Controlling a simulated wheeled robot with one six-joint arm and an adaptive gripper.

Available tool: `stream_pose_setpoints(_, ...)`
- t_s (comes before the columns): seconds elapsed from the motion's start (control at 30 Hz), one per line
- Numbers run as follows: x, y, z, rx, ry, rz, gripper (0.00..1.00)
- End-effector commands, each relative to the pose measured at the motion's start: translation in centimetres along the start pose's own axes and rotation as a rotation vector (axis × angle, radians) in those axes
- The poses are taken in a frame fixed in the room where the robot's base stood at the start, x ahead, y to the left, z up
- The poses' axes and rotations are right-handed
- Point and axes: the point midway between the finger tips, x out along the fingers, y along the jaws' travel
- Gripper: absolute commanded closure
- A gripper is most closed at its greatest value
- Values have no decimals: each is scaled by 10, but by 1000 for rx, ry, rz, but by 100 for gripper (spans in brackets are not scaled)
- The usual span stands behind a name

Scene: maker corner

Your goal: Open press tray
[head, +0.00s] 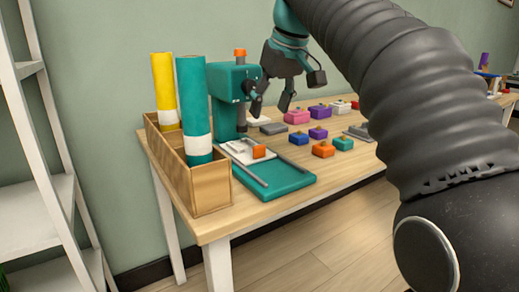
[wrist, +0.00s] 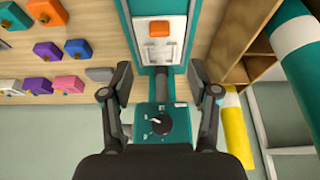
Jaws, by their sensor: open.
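The teal press (head: 228,98) with an orange cap stands near the left end of the table. Its white tray (head: 236,152) lies between two rails on the teal base (head: 290,187), and an orange block-like handle (head: 259,152) sits at the tray's front.
A wooden box (head: 213,190) holding yellow (head: 164,88) and teal (head: 194,105) rolls stands left of the press. Several coloured blocks (head: 322,149) lie on the table (head: 240,217) to the right. A white shelf (head: 40,210) stands at far left.

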Motion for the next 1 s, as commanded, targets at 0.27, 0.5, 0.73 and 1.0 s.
stream_pose_setpoints(0.27,56,0,2,1,-3,0,40)
stream_pose_setpoints(0.5,95,0,2,0,-2,0,40)
stream_pose_setpoints(0.73,114,0,1,0,0,1,40)
stream_pose_setpoints(1.0,117,0,1,1,0,1,40)
